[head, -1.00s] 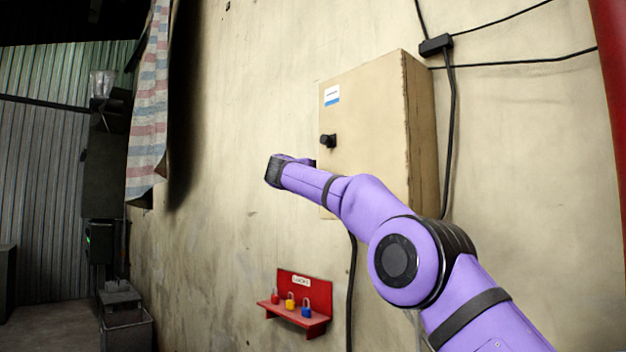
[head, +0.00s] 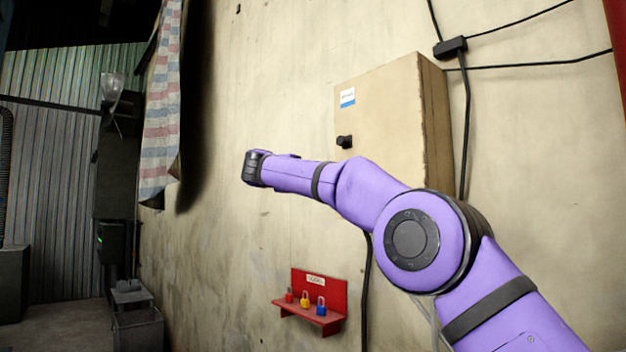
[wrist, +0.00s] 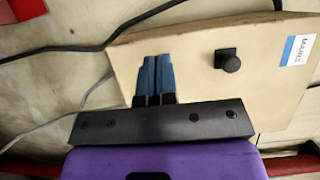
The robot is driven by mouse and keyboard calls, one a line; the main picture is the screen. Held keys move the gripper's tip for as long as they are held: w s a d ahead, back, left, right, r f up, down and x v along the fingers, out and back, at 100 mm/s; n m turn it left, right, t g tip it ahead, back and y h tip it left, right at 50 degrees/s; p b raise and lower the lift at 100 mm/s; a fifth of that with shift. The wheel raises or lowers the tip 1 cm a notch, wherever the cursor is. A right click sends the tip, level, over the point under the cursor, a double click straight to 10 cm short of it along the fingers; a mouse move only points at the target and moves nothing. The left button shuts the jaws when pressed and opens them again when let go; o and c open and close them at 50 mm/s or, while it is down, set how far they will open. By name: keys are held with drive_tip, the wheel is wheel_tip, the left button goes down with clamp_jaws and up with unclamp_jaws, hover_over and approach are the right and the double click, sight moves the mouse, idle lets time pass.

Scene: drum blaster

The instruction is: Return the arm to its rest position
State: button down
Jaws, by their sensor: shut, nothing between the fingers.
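My purple arm reaches from the lower right toward the upper left in the head view, in front of the wall. Its dark end (head: 256,168) is left of the beige wall box, apart from it in the picture; the fingers cannot be made out there. In the wrist view my gripper (wrist: 158,75) shows two blue fingers side by side, shut with nothing between them. The beige box (head: 375,110) has a black knob (head: 345,142) and a white-and-blue label. The knob also shows in the wrist view (wrist: 228,61), right of the fingers.
A red shelf (head: 318,302) with several small padlocks hangs on the wall below the arm. Black cables (head: 463,120) run along the wall beside the box. A striped cloth (head: 162,110) hangs at the left. Bins and dark equipment stand at the far left.

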drive_tip(key=s+d+r+n+t+y, duration=0.55)
drive_tip(key=s+r+n+y, duration=0.3)
drive_tip(key=r+n, duration=0.25)
drive_tip(key=s+d+f+n+g, duration=0.4)
drive_tip(key=s+d+f, duration=0.4)
drive_tip(key=s+f, duration=0.6)
drive_tip(key=s+d+f+n+g, duration=0.4)
drive_tip(key=s+d+f, duration=0.5)
drive_tip(key=s+f, duration=0.5)
drive_tip(key=s+d+f+n+g, duration=0.4)
drive_tip(key=s+d+f+g, duration=0.4)
drive_tip(key=s+f, duration=0.6)
drive_tip(key=s, duration=0.3)
drive_tip(key=shift+s+d+n, duration=0.2)
drive_tip(key=shift+d+n, duration=0.2)
